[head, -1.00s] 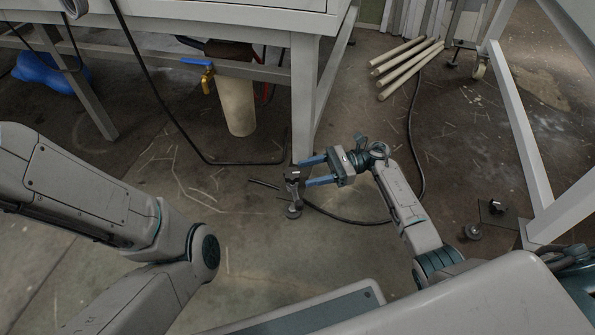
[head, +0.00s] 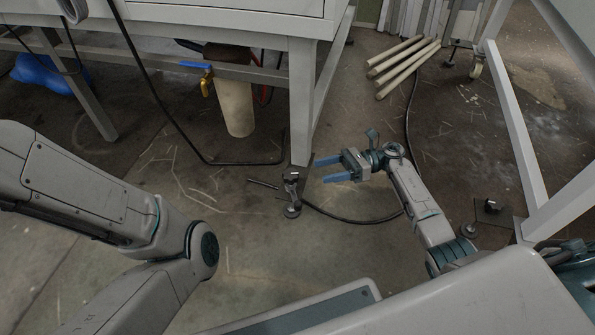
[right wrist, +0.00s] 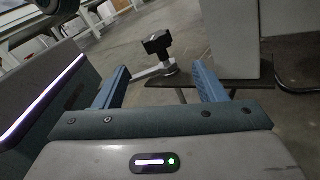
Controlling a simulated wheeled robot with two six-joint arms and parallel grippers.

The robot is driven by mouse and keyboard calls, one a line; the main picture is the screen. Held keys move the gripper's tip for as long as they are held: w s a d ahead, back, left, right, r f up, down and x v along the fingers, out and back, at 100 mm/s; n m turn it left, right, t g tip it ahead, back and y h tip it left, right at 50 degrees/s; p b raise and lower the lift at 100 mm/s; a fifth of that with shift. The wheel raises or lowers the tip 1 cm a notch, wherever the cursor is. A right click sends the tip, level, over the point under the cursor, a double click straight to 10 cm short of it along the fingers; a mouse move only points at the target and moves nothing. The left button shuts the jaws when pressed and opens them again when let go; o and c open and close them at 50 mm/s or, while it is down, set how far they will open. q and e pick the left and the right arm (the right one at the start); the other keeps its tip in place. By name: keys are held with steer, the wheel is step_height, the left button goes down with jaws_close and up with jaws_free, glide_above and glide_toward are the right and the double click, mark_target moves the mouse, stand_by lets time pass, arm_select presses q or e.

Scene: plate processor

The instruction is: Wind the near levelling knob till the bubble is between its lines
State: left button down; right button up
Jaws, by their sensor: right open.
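A dark levelling knob (head: 291,178) stands by the foot of the white table's near leg, above a small round foot. In the right wrist view the black knob (right wrist: 157,42) shows ahead, beyond and between the fingertips. My right gripper (head: 320,171) is open and empty, with its two blue fingers pointing left at the knob and a gap between them and it. Its fingers (right wrist: 160,72) also show apart in the right wrist view. I cannot make out the bubble or its lines. My left arm shows at the left; its gripper is out of frame.
The white table leg (head: 303,105) rises right behind the knob. A black cable (head: 350,218) lies on the floor near the right gripper. Another knob (head: 491,207) stands at the foot of the right-hand frame. Wooden poles (head: 402,65) lie further back.

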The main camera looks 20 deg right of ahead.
mark_target(284, 176)
steer(key=a+n+t, duration=0.2)
steer(key=a+n, duration=0.1)
steer(key=n, duration=0.8)
steer(key=a+n+t+h+b, duration=0.1)
steer(key=a+n, duration=0.3)
steer(key=n, duration=0.8)
steer(key=w+a+n+t+h+b, duration=0.1)
steer(key=a+n+t, duration=0.2)
steer(key=n, duration=0.9)
steer(key=shift+a+t, duration=0.4)
steer(key=shift+a, duration=0.35)
steer(key=shift+w+a+r+b, duration=0.15)
steer(key=shift+w+a+b, duration=0.1)
steer(key=shift+a+b, duration=0.15)
